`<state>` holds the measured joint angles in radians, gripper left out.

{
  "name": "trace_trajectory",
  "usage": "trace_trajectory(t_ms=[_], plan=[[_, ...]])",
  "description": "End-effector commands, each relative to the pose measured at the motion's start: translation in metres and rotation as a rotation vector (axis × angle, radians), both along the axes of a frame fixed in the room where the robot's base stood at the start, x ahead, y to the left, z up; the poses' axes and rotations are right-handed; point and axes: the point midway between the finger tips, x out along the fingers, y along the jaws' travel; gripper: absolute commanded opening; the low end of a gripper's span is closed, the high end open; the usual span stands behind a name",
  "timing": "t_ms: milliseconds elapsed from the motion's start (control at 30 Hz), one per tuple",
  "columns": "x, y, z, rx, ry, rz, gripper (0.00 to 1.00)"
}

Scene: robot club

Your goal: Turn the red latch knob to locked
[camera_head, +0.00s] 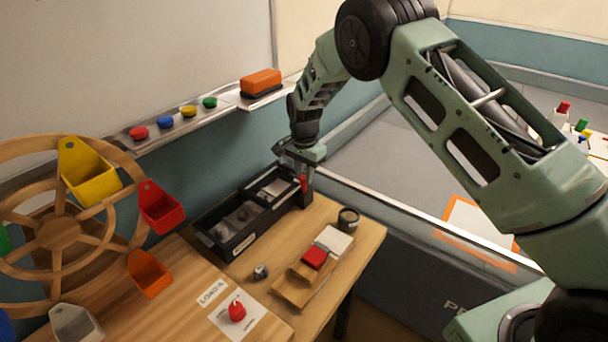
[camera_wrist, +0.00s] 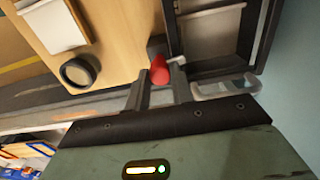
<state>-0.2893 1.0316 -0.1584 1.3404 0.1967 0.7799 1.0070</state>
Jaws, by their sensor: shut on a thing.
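A red knob (camera_head: 237,310) with a pale pointer mark sits on a white card (camera_head: 222,318) on the wooden bench, at the bottom of the head view. Small lettering on the card is too small to read. My gripper (camera_head: 303,172) is well away from this knob, at the far end of the black tray. It is shut on a small red-ended object (camera_head: 303,184), which also shows between the fingers in the wrist view (camera_wrist: 160,70). The object's lower part is hidden, and I cannot tell if it is lifted or resting.
The black tray (camera_head: 213,246) has compartments. A dark round cup (camera_head: 348,220), a wooden block with red and white pieces (camera_head: 292,288) and a small metal part (camera_head: 260,271) stand on the bench. A wooden wheel with coloured buckets (camera_head: 58,232) is at left.

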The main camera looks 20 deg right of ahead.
Motion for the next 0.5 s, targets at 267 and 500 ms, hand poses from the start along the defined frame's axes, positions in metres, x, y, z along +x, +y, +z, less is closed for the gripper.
trace_trajectory(t_ms=[267,500], plan=[[-0.0003,0.0007,0.0001,0.0,0.0,-0.042,0.0],[-0.0003,0.0007,0.0002,0.001,0.001,-0.044,0.0]])
